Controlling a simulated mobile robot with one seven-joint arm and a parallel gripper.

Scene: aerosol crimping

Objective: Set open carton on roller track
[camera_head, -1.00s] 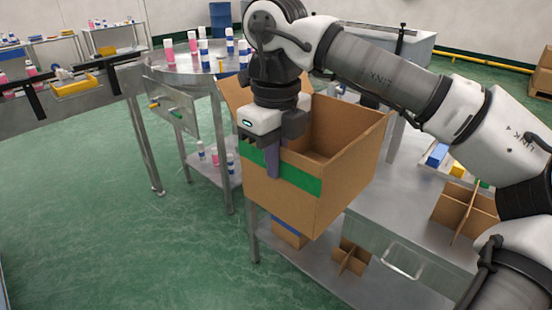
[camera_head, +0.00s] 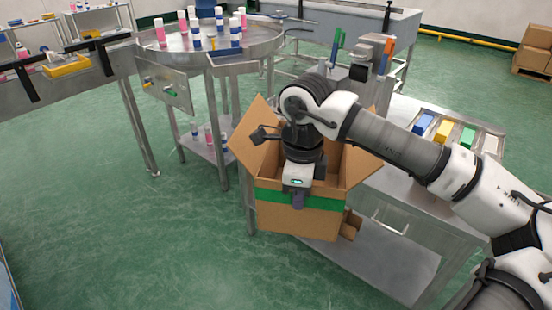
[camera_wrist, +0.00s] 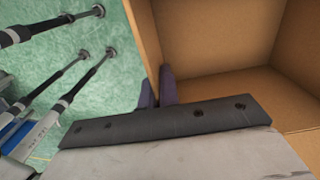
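The open carton (camera_head: 275,218) is brown cardboard with a green band and flaps spread outward. It is roughly upright, mouth up, in the middle of the head view. My gripper (camera_head: 298,202) is shut on its near wall, reaching down from above over the green band. In the wrist view, the fingers (camera_wrist: 157,90) sit on either side of the carton wall (camera_wrist: 148,45), and the bare inside of the carton (camera_wrist: 215,45) shows at right. The carton appears held off the floor beside a steel table. I cannot pick out the roller track with certainty.
A steel table (camera_head: 375,205) with colored blocks in a tray (camera_head: 455,130) stands right of the carton. A round steel table (camera_head: 175,42) with several pink and blue cans stands behind left. A steel bench with a yellow tray (camera_head: 66,67) is at far left. Green floor at left is clear.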

